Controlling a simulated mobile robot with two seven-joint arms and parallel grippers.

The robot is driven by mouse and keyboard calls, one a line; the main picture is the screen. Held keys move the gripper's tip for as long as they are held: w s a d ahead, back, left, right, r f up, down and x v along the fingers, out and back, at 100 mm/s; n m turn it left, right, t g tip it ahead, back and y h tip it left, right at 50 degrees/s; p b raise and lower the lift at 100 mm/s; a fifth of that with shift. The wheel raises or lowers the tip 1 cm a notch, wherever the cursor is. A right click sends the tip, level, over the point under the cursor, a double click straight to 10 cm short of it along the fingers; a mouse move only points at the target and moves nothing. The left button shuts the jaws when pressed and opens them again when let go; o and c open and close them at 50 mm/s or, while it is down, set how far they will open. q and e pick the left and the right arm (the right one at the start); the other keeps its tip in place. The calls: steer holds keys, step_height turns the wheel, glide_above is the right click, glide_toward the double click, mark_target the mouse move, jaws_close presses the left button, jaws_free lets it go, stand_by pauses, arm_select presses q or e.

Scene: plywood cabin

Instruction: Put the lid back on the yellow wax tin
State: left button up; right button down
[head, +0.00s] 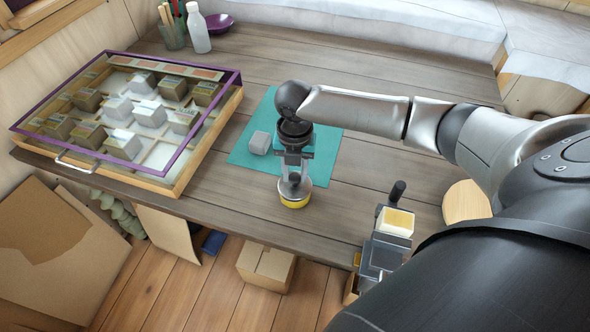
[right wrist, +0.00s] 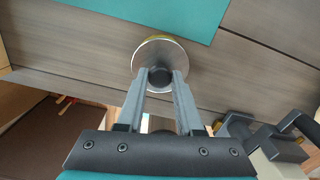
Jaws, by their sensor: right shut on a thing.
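The yellow wax tin (head: 294,203) stands on the wooden table near its front edge, just off the teal mat. The silver lid (head: 286,188) sits right over the tin and looks level; whether it touches the rim all round I cannot tell. My right gripper (head: 293,178) points down and is shut on the lid's dark knob. In the right wrist view my right gripper (right wrist: 160,78) pinches the knob, and the round lid (right wrist: 145,60) covers nearly all of the tin, with a thin yellow edge (right wrist: 158,37) showing. My left gripper is not in view.
The teal mat (head: 328,160) holds a small grey block (head: 259,143). A glass-topped display case (head: 170,185) fills the table's left. A vise (head: 382,252) with a dark handle is at the front edge on the right. A white bottle (head: 199,32) and purple bowl (head: 219,22) stand behind.

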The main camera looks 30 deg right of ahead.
steer(key=shift+p, duration=0.75)
stand_by(1.2)
steer(key=shift+f+p, duration=0.2)
steer(key=shift+p, duration=0.4)
stand_by(1.2)
steer(key=shift+c, duration=2.4)
jaws_free()
steer(key=shift+o, duration=0.4)
steer(key=o, duration=0.4)
